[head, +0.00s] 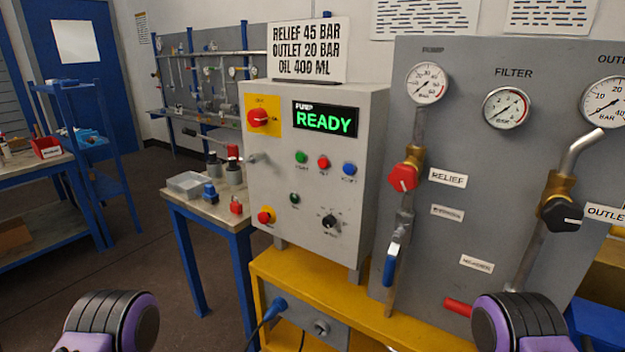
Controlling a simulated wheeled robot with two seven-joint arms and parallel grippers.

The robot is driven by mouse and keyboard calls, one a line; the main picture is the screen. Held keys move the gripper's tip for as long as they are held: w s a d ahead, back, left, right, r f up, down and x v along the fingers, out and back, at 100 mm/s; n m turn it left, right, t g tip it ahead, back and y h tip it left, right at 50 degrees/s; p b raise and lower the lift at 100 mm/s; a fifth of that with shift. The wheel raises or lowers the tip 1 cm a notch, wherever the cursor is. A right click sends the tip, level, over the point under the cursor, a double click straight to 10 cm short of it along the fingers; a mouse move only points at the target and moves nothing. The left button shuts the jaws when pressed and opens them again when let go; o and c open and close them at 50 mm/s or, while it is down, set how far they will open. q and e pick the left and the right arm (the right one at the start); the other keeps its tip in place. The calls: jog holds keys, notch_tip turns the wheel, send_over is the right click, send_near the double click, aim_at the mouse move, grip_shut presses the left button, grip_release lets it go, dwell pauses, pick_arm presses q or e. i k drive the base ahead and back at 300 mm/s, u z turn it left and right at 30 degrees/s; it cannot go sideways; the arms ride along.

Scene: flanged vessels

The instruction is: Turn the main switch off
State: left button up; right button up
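The main switch (259,117) is a red rotary knob on a yellow plate at the upper left of the grey control cabinet (310,215) in the head view. Its handle looks roughly horizontal, but the label around it is too small to read. The pump display (325,120) beside it glows green and reads READY. Only purple and black parts of my arms show at the bottom left and bottom right. Neither gripper is in view, and nothing touches the switch.
A grey gauge panel (460,210) with a red relief knob (403,178) and a blue-handled lever (390,270) stands right of the cabinet. A yellow bench (300,277) supports it. A small side table (183,192) with loose parts stands left. The floor (150,260) further left is clear.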

aim_at(257, 117)
jog(key=k, duration=1.15)
jog(key=u, duration=0.75)
jog(key=i, duration=0.95)
jog(key=z, duration=0.55)
jog(key=i, duration=0.8)
jog(key=z, duration=0.65)
